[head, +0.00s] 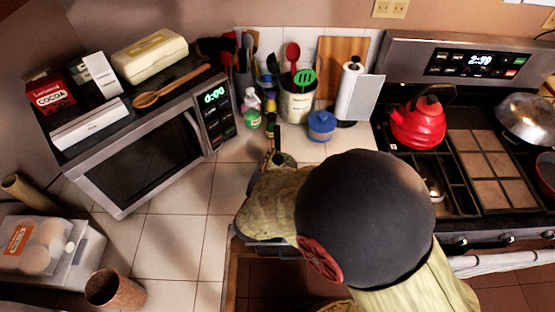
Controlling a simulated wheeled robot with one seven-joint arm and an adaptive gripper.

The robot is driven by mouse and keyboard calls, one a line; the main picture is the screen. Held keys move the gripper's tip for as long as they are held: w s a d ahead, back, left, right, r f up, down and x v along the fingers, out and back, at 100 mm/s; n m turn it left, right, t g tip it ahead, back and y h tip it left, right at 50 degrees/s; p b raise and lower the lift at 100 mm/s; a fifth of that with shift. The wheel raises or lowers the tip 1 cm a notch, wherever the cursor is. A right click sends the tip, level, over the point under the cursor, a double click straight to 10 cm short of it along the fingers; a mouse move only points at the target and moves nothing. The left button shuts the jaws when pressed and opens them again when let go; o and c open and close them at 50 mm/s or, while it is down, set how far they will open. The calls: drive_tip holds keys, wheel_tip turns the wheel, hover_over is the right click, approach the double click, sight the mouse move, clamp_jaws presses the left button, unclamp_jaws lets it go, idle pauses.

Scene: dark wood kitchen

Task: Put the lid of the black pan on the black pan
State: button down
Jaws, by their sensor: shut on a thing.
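My arm, with a large dark round joint and a red disc on its side, fills the lower middle of the head view. Its far part bends left over the counter's front edge. A shiny silver domed lid (527,117) is at the right edge of the head view, on the stove. It appears to rest on something dark that is mostly cut off. I cannot make out a separate black pan for certain.
A red kettle (418,122) stands on the stove (462,210). A microwave (140,165) bearing boxes and a wooden spoon is at left. A utensil crock (297,104), blue jar (321,126) and paper-towel roll (352,95) line the back. The tiled counter (175,235) has free room before the microwave.

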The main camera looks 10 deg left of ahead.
drive_tip(key=shift+f, duration=0.15)
drive_tip(key=c, duration=1.5)
unclamp_jaws()
drive_tip(key=shift+o, duration=0.2)
drive_tip(key=shift+r, duration=0.5)
drive_tip(key=p+v, duration=0.3)
drive_tip(key=v, duration=0.9)
drive_tip(key=shift+p, duration=0.3)
